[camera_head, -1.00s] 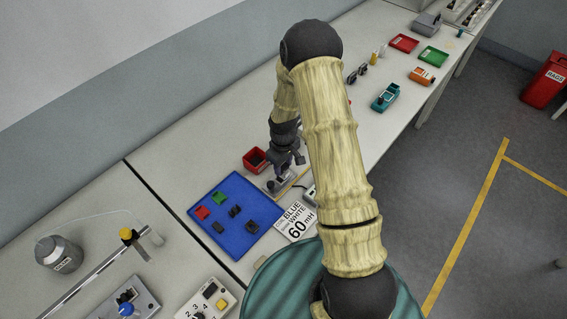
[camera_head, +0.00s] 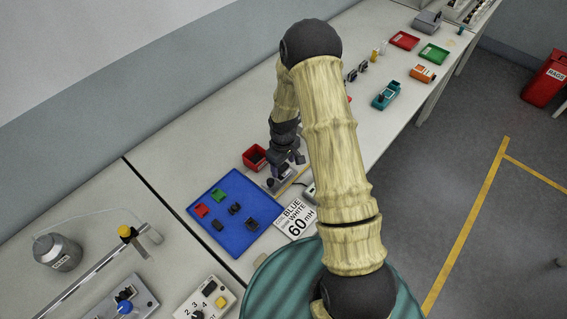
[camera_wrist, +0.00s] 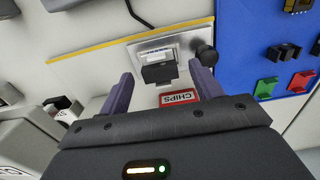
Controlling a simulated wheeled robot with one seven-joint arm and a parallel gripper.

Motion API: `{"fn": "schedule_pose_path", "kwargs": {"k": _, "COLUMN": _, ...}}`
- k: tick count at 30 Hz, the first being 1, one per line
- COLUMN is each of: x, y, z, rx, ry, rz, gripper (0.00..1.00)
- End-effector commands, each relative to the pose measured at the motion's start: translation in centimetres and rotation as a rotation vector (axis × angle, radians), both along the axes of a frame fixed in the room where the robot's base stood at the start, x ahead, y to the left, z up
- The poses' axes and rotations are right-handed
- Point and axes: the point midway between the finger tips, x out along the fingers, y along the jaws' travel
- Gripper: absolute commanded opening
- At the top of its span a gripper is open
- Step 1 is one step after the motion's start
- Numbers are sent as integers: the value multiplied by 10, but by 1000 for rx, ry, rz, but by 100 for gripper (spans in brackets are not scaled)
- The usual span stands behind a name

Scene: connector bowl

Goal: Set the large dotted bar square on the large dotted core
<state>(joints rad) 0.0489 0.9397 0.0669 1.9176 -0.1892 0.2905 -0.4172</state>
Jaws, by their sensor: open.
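My gripper (camera_wrist: 163,88) is open, with one finger on each side of a dark block (camera_wrist: 160,73) in the wrist view. The block stands at the near side of a pale metal fixture (camera_wrist: 145,47), with a lighter piece (camera_wrist: 155,54) just behind it. I see a gap between the block and each finger. No dots show at this size, so I cannot tell whether the block is the bar or part of the core. In the head view my gripper (camera_head: 285,160) is over the fixture (camera_head: 270,185), and the arm partly hides it.
A blue tray (camera_head: 254,239) holds red, green and dark pieces left of the fixture. A red bin (camera_head: 255,158), marked CHIPS in the wrist view (camera_wrist: 180,98), stands close to my gripper. A black knob (camera_wrist: 207,55) is at the fixture's end. A "60 mH" card (camera_head: 295,219) lies nearby.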

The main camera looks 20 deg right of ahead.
Motion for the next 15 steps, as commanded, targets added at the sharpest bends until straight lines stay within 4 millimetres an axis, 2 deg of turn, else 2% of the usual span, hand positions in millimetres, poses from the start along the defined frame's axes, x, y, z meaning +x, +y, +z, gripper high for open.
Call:
{"fn": "schedule_pose_path", "kwargs": {"k": 8, "x": 1, "y": 0, "z": 9, "rx": 0, "ry": -4, "rz": 0, "gripper": 65}}
{"fn": "schedule_pose_path", "kwargs": {"k": 15, "x": 1, "y": 0, "z": 41, "rx": 1, "ry": -5, "rz": -1, "gripper": 65}}
